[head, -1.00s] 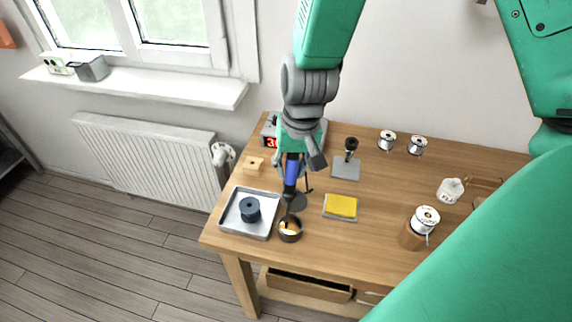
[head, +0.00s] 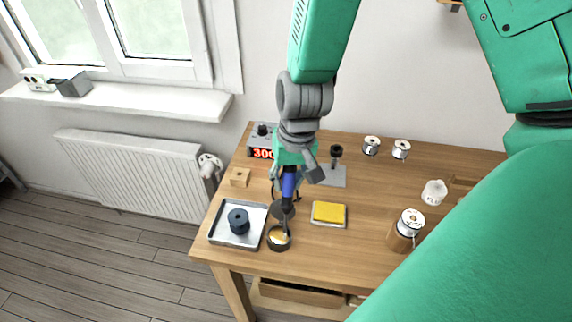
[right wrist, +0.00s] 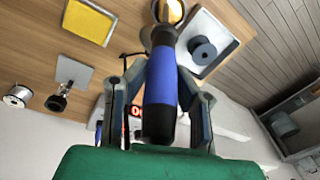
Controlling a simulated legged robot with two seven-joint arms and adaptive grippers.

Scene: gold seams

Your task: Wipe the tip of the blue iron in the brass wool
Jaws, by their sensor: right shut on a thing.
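My right gripper (head: 289,176) is shut on the blue handle of the iron (head: 288,188), which points downward. In the right wrist view the handle (right wrist: 160,85) lies between the fingers. The iron's dark lower end reaches to the round dark cup of brass wool (head: 278,240), near its right side in the head view. The golden wool also shows at the top of the right wrist view (right wrist: 172,11), behind the iron's front end. I cannot tell whether the tip touches the wool. My left gripper is out of view.
A metal tray (head: 222,232) with a dark spool (head: 238,220) stands left of the cup. A yellow sponge (head: 328,212) lies to its right. A dark round stand base (head: 281,209) is just behind. A station with a red display (head: 262,153) stands farther back.

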